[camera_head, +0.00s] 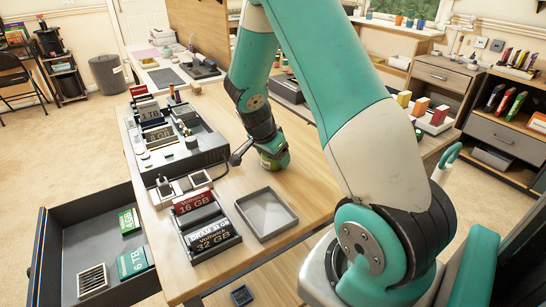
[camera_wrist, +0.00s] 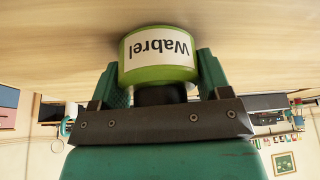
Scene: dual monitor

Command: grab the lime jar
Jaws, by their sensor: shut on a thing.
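The lime jar (camera_wrist: 158,75) is a short green cylinder with a white label reading "Wabrel", upside down in the wrist view. My gripper (camera_wrist: 160,85) has one finger on each side of it and is shut on it. In the head view the lime jar (camera_head: 275,159) is at the end of my arm, at the wooden table (camera_head: 330,160). My arm hides part of it there. I cannot tell whether the jar touches the table top.
A grey device with dials (camera_head: 205,155) stands left of the jar. A shallow grey tray (camera_head: 266,213) and boxes with labelled modules (camera_head: 212,238) lie nearer. An open drawer (camera_head: 75,235) sticks out at the left. Bare table top surrounds the jar on the right.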

